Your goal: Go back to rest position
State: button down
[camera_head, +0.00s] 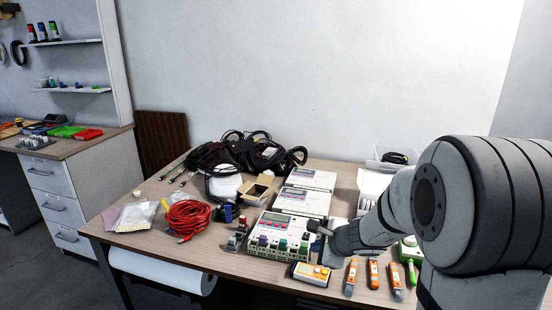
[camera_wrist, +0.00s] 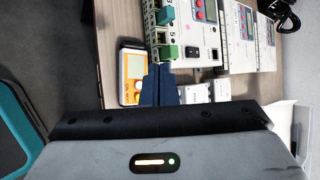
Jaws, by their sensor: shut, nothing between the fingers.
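My arm reaches in from the right in the head view, over the workbench (camera_head: 150,238). My gripper (camera_head: 316,228) is at the right end of the nearest white control unit (camera_head: 268,228), close to its row of coloured connectors. In the wrist view the two dark blue fingers of my gripper (camera_wrist: 158,70) are together, with nothing between them. Their tips point at the green connector (camera_wrist: 167,52) at the edge of the control unit (camera_wrist: 190,38). I cannot tell whether they touch it. My arm hides part of the table behind it.
An orange and white meter (camera_head: 311,273) lies at the front edge, with several orange-handled tools (camera_head: 373,274) to its right. Two more white units (camera_head: 301,201) stand behind. A red cable coil (camera_head: 187,217) and black cables (camera_head: 238,153) lie left. Space above the table is open.

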jog(key=s+a+r+n+g+p, duration=0.2)
jog(key=s+r+n+p, duration=0.1)
jog(key=s+r+n, duration=0.45)
jog(key=s+a+r+n+g+p, duration=0.1)
jog(key=s+r+n+g+p, duration=0.2)
jog(key=s+n, duration=0.65)
jog(key=s+d+r+n+h+p, duration=0.1)
jog(key=s+d+r+n+h, duration=0.1)
jog(key=s, duration=0.6)
jog(key=d+r+h, duration=0.1)
jog(key=d+h, duration=0.1)
jog(key=shift+s+d+n, duration=0.3)
jog(key=shift+d+n, duration=0.05)
jog(key=shift+n, duration=0.05)
